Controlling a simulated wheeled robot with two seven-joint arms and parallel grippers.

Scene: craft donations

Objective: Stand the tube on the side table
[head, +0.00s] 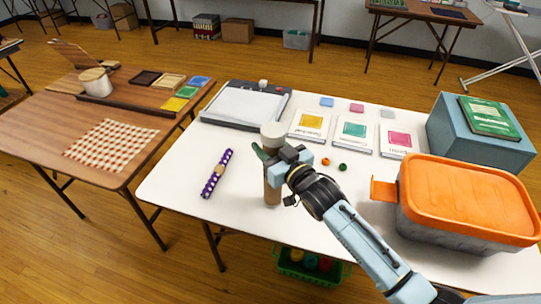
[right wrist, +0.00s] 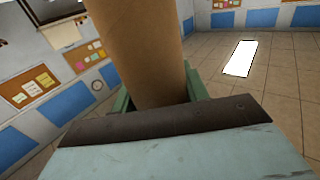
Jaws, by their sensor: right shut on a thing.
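The tube (head: 272,190) is brown with a pale cap and is upright over the white table (head: 165,190). I cannot tell whether its bottom touches the tabletop. My right gripper (head: 270,156) is shut around its upper part and hides some of it. In the right wrist view, the brown tube (right wrist: 140,50) rises between the green fingers (right wrist: 158,95). The side table is probably the brown wooden table (head: 40,130) at the left, apart from the white one. My left gripper is out of view.
The wooden table carries a checked cloth (head: 110,145), a lidded pot (head: 95,82) and coloured squares (head: 187,91); its front left is bare. On the white table are a purple dotted roll (head: 212,185), a paper trimmer (head: 245,105), cards (head: 354,133) and an orange-lidded bin (head: 465,195).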

